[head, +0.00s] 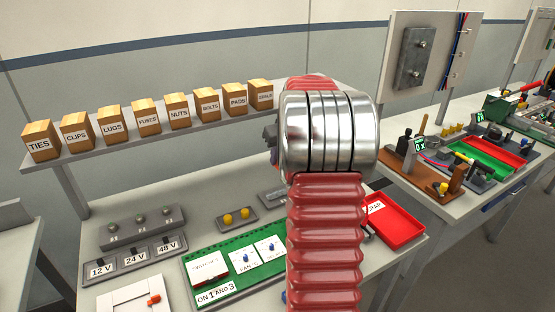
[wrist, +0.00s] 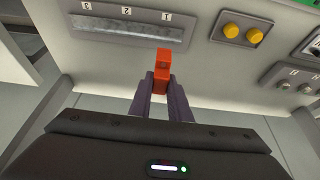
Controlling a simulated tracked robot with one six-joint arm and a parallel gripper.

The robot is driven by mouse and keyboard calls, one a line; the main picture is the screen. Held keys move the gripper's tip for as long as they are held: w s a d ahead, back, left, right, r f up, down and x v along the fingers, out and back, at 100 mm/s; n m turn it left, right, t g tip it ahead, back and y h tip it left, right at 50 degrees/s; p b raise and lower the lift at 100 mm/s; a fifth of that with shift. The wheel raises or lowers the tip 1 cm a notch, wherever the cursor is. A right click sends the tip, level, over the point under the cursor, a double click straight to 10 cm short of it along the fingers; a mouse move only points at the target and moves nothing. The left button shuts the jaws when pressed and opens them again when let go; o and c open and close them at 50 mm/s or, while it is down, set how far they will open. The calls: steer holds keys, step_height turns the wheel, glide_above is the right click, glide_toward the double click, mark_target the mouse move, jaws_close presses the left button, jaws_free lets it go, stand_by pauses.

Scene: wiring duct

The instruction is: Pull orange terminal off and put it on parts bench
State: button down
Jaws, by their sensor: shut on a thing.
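The orange terminal (wrist: 163,59) is a small orange block between my gripper's fingertips (wrist: 161,82) in the wrist view. My gripper is shut on it. Its far end appears close to the front edge of a grey rail plate (wrist: 125,32) marked 1, 2 and 3. I cannot tell whether they touch. No other terminal shows on that rail. In the head view my red ribbed arm and its silver joint hide the gripper and the terminal. I cannot pick out which surface is the parts bench.
Two yellow buttons (wrist: 242,32) sit beside the rail. In the head view, a green board (head: 215,262) with white cards lies on the near bench, and a red tray (head: 400,222) is at its right. Labelled boxes (head: 147,118) line the shelf above. Another bench (head: 455,205) stands right, cluttered.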

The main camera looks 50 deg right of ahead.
steer(key=shift+r, duration=0.95)
steer(key=shift+r, duration=0.1)
